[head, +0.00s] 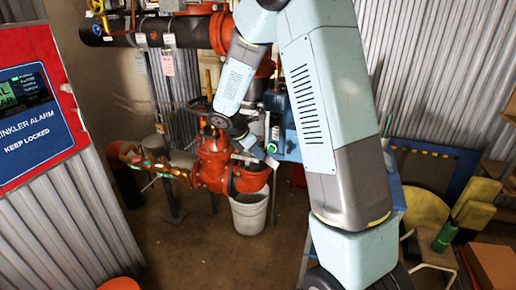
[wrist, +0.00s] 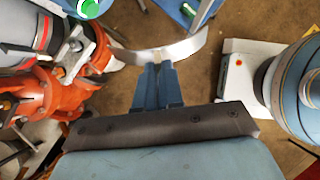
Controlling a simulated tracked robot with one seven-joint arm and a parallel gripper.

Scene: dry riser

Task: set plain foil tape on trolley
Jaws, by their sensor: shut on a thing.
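My gripper (wrist: 158,72) is shut on a curved silver band, which looks like the foil tape (wrist: 185,48); it sticks out on both sides of the fingertips. In the head view my gripper (head: 262,157) is small, beside the red valve and above the white bucket. A blue surface (wrist: 199,12), which may be part of the trolley, shows at the top of the wrist view, beyond the tape. I cannot tell the gap between them. In the head view a blue panel (head: 291,140) stands behind my arm, mostly hidden.
Red pipework with a valve (head: 213,160) stands left of my gripper; it fills the left of the wrist view (wrist: 75,80). A white bucket (head: 249,213) stands below. A green bottle (head: 445,236) is at the right. Brown floor (head: 205,255) is clear in front.

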